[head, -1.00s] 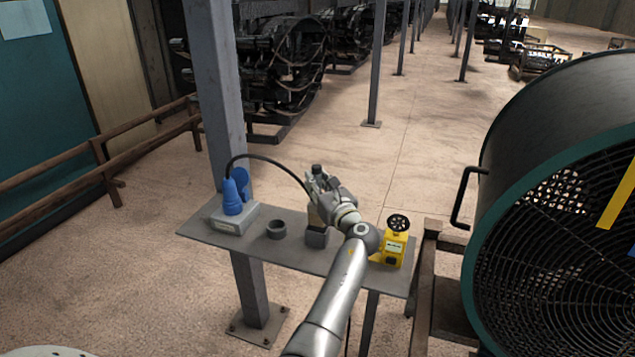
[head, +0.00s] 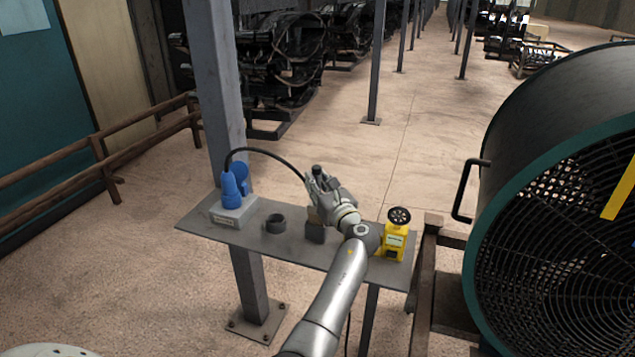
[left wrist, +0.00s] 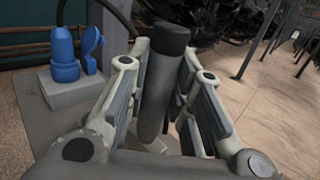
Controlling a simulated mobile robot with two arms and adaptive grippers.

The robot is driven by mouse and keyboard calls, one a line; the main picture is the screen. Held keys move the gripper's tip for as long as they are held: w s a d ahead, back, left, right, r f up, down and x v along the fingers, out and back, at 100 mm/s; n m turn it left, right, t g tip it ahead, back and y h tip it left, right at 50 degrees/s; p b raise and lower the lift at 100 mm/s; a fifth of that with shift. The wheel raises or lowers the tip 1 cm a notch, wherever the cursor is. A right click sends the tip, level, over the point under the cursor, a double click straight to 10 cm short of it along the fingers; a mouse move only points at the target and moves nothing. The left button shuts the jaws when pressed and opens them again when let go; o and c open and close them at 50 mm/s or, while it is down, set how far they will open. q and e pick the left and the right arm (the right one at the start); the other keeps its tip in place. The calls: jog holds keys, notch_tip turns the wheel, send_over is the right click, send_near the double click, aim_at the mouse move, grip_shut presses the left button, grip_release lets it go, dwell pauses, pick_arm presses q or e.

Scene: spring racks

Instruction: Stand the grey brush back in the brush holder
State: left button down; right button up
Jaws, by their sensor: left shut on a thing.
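The grey brush, with a dark handle top (head: 317,169), stands roughly upright in my left gripper (head: 318,184). In the left wrist view its grey handle (left wrist: 158,95) is between the two fingers, and the gripper is shut on it. A tan part, apparently the bristles (head: 313,215), shows below the gripper. Directly under it on the shelf is a dark grey block (head: 315,234), which looks like the brush holder. I cannot tell whether the bristles are inside it or just above. My right gripper is not in view.
A large fan (head: 560,200) stands at the right.

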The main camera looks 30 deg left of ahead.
pick_arm(q)
jog(key=shift+f+b, duration=1.4)
jog(key=shift+f, duration=0.75)
jog(key=c, duration=1.2)
grip_release()
jog(key=shift+d, duration=0.15)
jog(key=v, duration=0.7)
jog(key=shift+s, duration=0.1)
